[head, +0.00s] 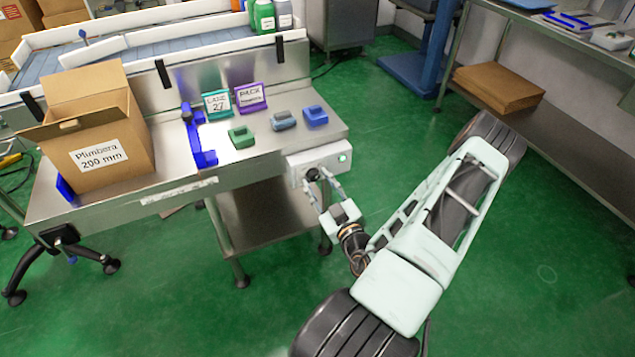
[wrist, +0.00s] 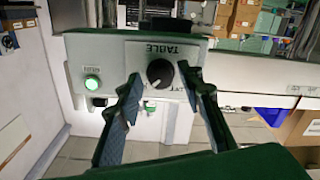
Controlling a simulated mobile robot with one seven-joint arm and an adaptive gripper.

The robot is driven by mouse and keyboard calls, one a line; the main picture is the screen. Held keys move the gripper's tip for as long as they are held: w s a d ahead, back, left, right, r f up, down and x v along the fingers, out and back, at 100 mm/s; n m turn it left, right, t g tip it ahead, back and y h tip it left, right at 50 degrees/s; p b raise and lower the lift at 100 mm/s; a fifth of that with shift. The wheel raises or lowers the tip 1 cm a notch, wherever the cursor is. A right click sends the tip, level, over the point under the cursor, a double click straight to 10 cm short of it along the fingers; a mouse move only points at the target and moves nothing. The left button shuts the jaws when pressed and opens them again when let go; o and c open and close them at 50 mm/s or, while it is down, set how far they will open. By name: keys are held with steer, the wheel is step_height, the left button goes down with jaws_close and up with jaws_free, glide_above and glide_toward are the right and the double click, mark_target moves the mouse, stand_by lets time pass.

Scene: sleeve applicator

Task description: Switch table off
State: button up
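The table's white control box (head: 328,156) is on the right front edge of the steel table (head: 235,172). In the wrist view, its panel (wrist: 115,60) appears upside down and reads TABLE. It has a round black knob (wrist: 160,73) and a lit green lamp (wrist: 92,83). The lamp also glows in the head view (head: 343,157). My gripper (wrist: 160,78) is open, with one fingertip on either side of the knob and small gaps visible. Lettering beside the right finger is partly hidden. The knob's exact setting is hard to read.
On the table stand an open cardboard box (head: 105,145), a blue bracket (head: 197,140), two small signs (head: 250,97) and several small blocks (head: 284,120). A conveyor (head: 150,45) runs behind. A steel shelf (head: 570,125) is at right.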

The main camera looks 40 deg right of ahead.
jaws_close()
steer(key=shift+n+p, duration=0.4)
steer(key=shift+r+n+p, duration=0.15)
steer(key=shift+n+p, duration=0.65)
steer(key=shift+n, duration=0.2)
steer(key=n+p, duration=0.2)
steer(key=n, duration=0.1)
steer(key=shift+n, duration=0.3)
steer(key=n+p, duration=0.3)
steer(key=n, duration=0.3)
steer(key=n+p, duration=0.1)
steer(key=n, duration=0.4)
steer(key=shift+n, duration=0.4)
